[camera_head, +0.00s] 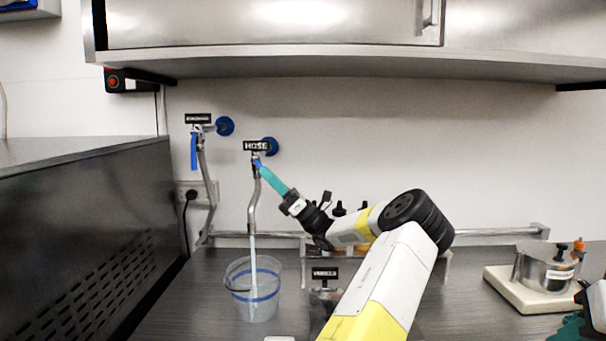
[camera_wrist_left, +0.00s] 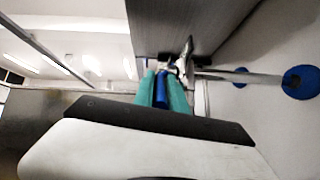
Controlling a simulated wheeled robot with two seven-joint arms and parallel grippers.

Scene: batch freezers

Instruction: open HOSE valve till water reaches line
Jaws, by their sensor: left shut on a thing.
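The HOSE label (camera_head: 256,146) hangs on the wall above the hose valve, whose blue handle (camera_head: 257,163) shows beside my left gripper (camera_head: 268,177). The gripper's teal fingers are shut on the blue handle; the left wrist view shows the handle (camera_wrist_left: 161,88) between them. A metal hose pipe (camera_head: 252,208) runs down from the valve. A pale stream (camera_head: 253,250) falls from its end into a clear bucket (camera_head: 273,285) with blue lines around it. The water level is hard to tell. My right gripper (camera_head: 568,328) is partly in view at the lower right, its fingers cut off.
A second tap with a blue handle (camera_head: 194,152) is to the left. A dark machine (camera_head: 90,240) bounds the counter at left. A labelled container (camera_head: 324,295) stands right of the bucket. A metal pot (camera_head: 546,270) sits on a pale base at right.

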